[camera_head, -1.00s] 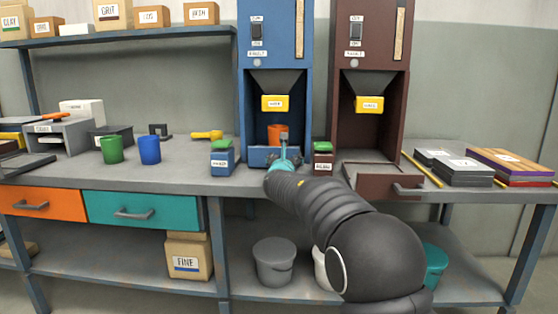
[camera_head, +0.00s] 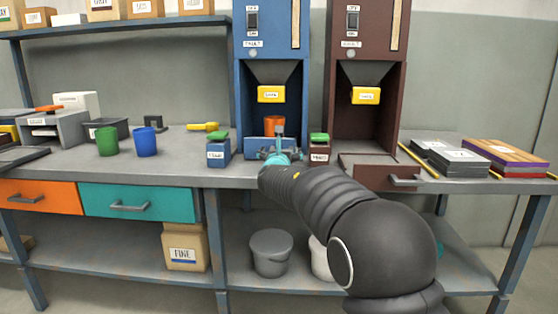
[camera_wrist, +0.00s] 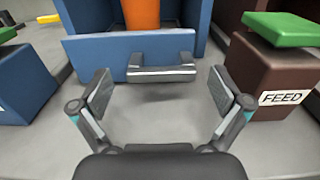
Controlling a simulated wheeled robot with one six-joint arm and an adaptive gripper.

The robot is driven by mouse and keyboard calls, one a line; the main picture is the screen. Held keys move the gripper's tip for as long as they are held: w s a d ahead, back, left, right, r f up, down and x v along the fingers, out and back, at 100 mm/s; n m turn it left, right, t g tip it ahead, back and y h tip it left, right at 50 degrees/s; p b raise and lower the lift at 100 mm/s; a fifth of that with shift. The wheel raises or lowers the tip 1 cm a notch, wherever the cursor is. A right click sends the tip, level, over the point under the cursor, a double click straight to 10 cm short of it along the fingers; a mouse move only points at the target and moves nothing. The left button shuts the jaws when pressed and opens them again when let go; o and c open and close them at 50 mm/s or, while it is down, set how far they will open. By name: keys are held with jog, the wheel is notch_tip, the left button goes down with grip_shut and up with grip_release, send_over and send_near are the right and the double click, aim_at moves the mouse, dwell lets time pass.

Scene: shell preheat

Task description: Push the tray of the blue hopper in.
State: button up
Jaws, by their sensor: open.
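The blue hopper (camera_head: 272,40) stands at the back of the bench. Its blue tray (camera_head: 252,145) is at its foot, partly hidden by my gripper. In the wrist view the tray's front panel (camera_wrist: 88,57) faces me, with a grey bar handle (camera_wrist: 160,74) at its middle. An orange cup (camera_head: 272,125) stands behind the panel; it also shows in the wrist view (camera_wrist: 142,14). My gripper (camera_wrist: 165,95) is open and empty, its fingers spread just in front of the handle, one to each side. I cannot tell whether it touches the tray.
A blue box with a green lid (camera_head: 218,152) stands left of the tray, and a brown box labelled FEED (camera_wrist: 270,85) close on the right. The brown hopper (camera_head: 365,40) stands to the right with its tray (camera_head: 375,178) out. Green (camera_head: 107,141) and blue (camera_head: 146,141) cups stand farther left.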

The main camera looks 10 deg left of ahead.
jog(key=s, duration=0.9)
jog(key=shift+s+d, duration=0.2)
jog(key=shift+d, duration=0.05)
jog(key=s+d+f+m+g+h, duration=0.3)
jog(key=s+d+f+m+g, duration=0.2)
jog(key=s+d+f+m, duration=0.45)
jog(key=s+d+f+m+g+h, duration=0.4)
jog(key=s+d+m, duration=0.4)
jog(key=m, duration=0.4)
jog(key=s+d+m+g+y+p, duration=0.1)
jog(key=s+d+m+y, duration=0.2)
jog(key=s+m, duration=0.4)
jog(key=s+d+m+g+y+p, duration=0.2)
jog(key=s+m, duration=0.6)
jog(key=s, duration=1.1)
jog(key=shift+s+d+r+y, duration=0.4)
jog(key=shift+d+y, duration=0.1)
jog(key=shift+d, duration=0.9)
